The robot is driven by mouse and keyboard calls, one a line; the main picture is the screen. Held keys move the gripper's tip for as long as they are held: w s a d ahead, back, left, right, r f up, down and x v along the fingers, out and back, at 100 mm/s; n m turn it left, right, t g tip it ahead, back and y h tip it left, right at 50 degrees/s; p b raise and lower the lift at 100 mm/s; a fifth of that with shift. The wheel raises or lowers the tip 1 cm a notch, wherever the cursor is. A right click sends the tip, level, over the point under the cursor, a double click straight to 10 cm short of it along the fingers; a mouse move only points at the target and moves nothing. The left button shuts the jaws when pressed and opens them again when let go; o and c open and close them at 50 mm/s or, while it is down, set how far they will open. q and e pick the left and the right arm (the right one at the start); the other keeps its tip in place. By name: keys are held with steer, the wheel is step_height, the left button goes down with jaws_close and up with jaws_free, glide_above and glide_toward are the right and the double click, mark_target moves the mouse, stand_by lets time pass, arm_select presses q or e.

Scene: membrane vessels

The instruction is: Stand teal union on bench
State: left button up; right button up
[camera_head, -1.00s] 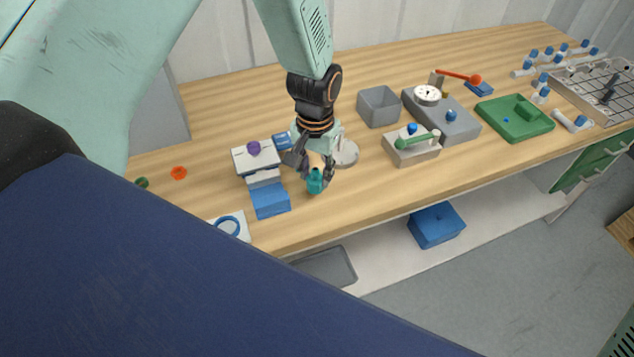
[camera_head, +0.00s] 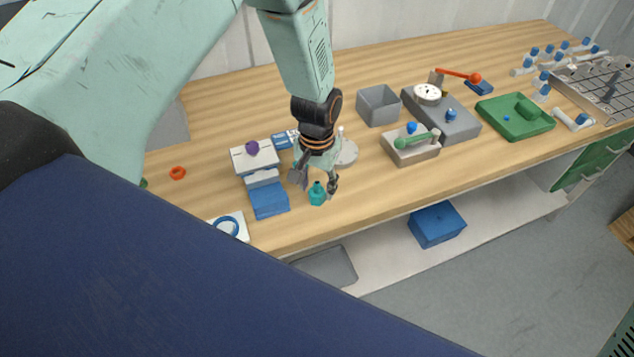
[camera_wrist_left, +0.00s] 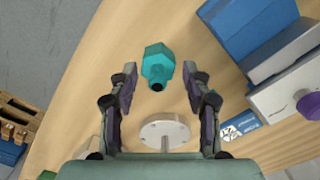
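The teal union (camera_head: 317,194) stands upright on the wooden bench near its front edge. It also shows in the left wrist view (camera_wrist_left: 158,66), beyond and between the fingertips. My left gripper (camera_head: 317,184) is open, with its fingers spread on either side of the union and apart from it. The fingers also show open and empty in the left wrist view (camera_wrist_left: 158,72). My right gripper is in neither view.
A blue block (camera_head: 268,200) and a white box with a purple knob (camera_head: 254,158) stand left of the union. A round grey disc (camera_head: 345,153) lies behind it. A grey bin (camera_head: 378,106) and a fixture with a green handle (camera_head: 411,146) are farther right.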

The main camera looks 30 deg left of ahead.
mark_target(317, 182)
arm_select(q)
steer(key=shift+o, duration=0.7)
steer(key=shift+a, duration=0.15)
steer(key=shift+s, duration=0.1)
steer(key=shift+r, duration=0.1)
steer(key=shift+d+r, duration=0.15)
steer(key=shift+d, duration=0.05)
steer(key=shift+r, duration=0.4)
step_height(317, 182, up, 11)
steer(key=shift+a, duration=0.15)
steer(key=shift+r, duration=0.2)
steer(key=shift+f, duration=0.1)
